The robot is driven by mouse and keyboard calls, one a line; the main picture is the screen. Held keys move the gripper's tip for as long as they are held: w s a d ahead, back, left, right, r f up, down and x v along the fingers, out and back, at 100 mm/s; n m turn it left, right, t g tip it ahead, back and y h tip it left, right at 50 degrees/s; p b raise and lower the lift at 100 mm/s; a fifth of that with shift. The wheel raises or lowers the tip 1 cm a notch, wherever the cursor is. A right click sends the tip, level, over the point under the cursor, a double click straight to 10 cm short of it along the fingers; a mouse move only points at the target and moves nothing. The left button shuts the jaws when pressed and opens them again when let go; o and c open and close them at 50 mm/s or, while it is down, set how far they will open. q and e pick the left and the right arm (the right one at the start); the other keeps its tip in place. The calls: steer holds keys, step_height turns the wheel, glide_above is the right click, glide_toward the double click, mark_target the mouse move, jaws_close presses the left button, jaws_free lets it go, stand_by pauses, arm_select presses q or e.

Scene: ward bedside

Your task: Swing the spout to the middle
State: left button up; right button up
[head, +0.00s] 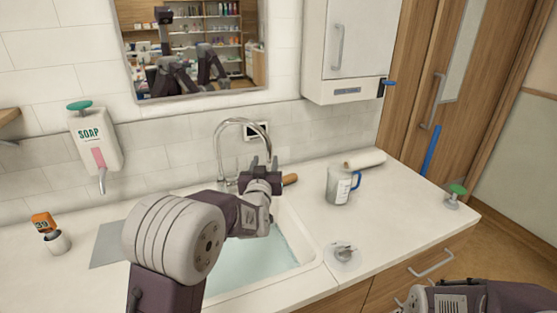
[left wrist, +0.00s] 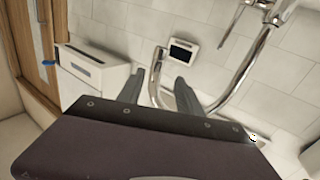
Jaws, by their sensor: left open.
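The chrome gooseneck spout (head: 221,148) rises behind the sink (head: 310,247) and arches to the right, its free end coming down by my left gripper. My left gripper (head: 264,161) is open above the back of the basin, fingers pointing up and away. In the left wrist view the spout (left wrist: 243,76) curves across the right side, and its end stretch shows between the two open fingers (left wrist: 160,88). I cannot tell whether either finger touches it. My right gripper is not in view; only part of that arm shows at bottom right.
A mug with a blue handle (head: 339,187) and a white roll (head: 365,159) stand right of the sink. A soap dispenser (head: 95,143) hangs on the left wall. A white cabinet (head: 343,52) hangs at upper right. A small panel (head: 257,131) is on the wall behind the spout.

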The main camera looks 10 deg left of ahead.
mark_target(268, 155)
arm_select(q)
steer(key=shift+s+d+r, duration=0.2)
steer(key=shift+s+r, duration=0.15)
steer(key=shift+s, duration=0.2)
steer(key=w, duration=0.2)
steer(key=w+p, duration=0.1)
steer(key=w, duration=0.2)
steer(key=w+a+p, duration=0.1)
steer(key=w, duration=0.2)
steer(key=shift+w+f, duration=0.2)
steer(key=shift+w, duration=0.05)
steer(key=shift+w+f, duration=0.15)
steer(key=shift+w, duration=0.55)
jaws_close()
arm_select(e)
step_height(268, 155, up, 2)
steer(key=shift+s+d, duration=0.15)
arm_select(q)
steer(key=shift+s, duration=0.1)
